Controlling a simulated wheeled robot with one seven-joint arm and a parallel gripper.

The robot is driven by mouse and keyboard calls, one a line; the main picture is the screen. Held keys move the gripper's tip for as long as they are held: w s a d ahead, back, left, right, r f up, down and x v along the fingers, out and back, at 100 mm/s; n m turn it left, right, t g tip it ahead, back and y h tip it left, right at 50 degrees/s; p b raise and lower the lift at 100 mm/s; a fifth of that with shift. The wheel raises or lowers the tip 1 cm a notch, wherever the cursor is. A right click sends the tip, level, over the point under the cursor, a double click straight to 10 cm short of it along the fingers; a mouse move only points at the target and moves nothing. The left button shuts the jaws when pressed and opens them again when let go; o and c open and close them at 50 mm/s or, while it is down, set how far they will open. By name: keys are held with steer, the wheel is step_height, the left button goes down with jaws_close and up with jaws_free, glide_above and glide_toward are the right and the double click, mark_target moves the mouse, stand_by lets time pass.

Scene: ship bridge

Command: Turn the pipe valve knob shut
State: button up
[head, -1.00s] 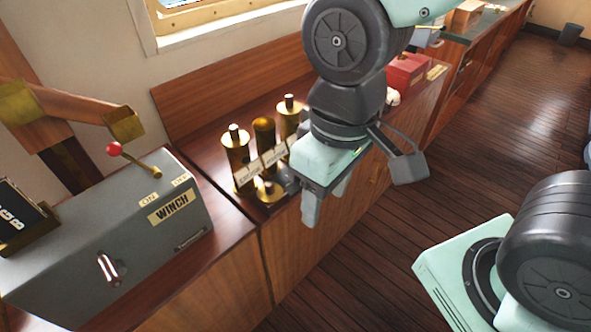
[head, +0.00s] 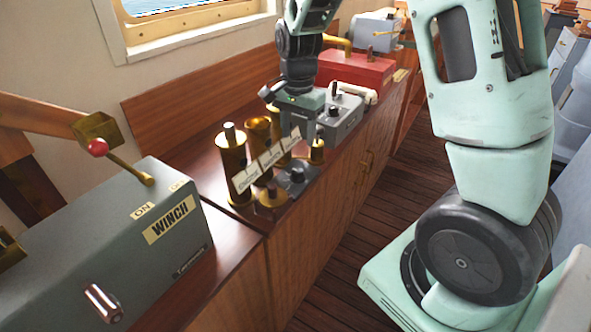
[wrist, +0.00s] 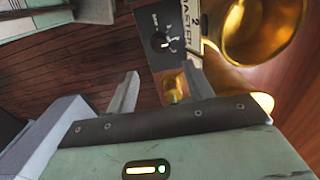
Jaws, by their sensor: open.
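A black knob (head: 296,174) sits on a small grey plate at the counter's front edge, beside the brass pipes (head: 231,160). In the wrist view a black dial knob (wrist: 160,42) with a pale pointer and markings shows beyond the fingertips, beside a MASTER label; it appears to be the same knob. My gripper (head: 302,140) is open above the counter, behind the knob in the head view and apart from it. In the wrist view my gripper (wrist: 160,85) has its fingers spread, with nothing held. The pointer's exact setting is too small to read.
Label plates (head: 268,158) stand in front of the pipes. A grey box with a dark knob (head: 340,115) and a red case (head: 355,72) stand behind. The grey WINCH box (head: 130,240) with a red-ended lever is at left. The wooden floor (head: 375,225) is clear.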

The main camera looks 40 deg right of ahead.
mark_target(298, 171)
step_height(298, 171, down, 11)
steer(key=shift+f, duration=0.2)
stand_by(0.3)
steer(key=c, duration=1)
